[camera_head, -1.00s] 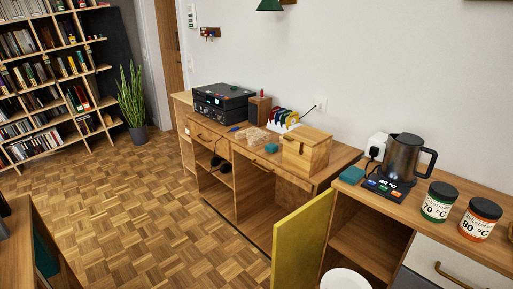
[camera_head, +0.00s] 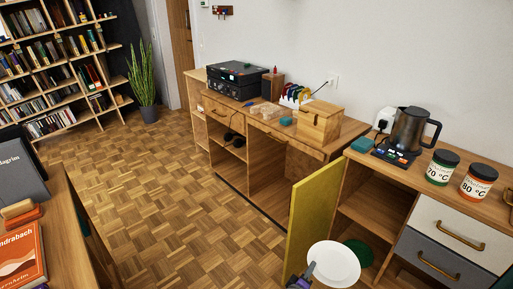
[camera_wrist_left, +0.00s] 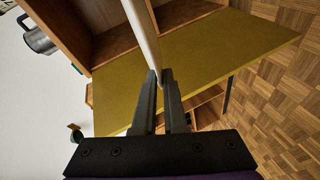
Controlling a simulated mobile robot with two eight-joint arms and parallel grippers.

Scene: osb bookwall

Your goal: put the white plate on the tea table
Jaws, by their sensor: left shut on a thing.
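The white plate (camera_head: 336,262) is at the bottom of the head view, in front of the open cabinet. My left gripper (camera_head: 307,272) is shut on its left rim. In the left wrist view the plate (camera_wrist_left: 143,32) is seen nearly edge-on between the fingertips of my left gripper (camera_wrist_left: 160,78). The wooden cabinet top (camera_head: 405,178) with a kettle and tins is above and behind the plate; I take it for the tea table. My right gripper is not in view.
The open yellow door (camera_head: 313,220) is close left of the plate. A green round dish (camera_head: 359,252) is in the cabinet. The top holds a dark kettle (camera_head: 409,130), a green tin (camera_head: 442,167) and an orange tin (camera_head: 478,181). A desk with an orange book (camera_head: 20,256) is at left.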

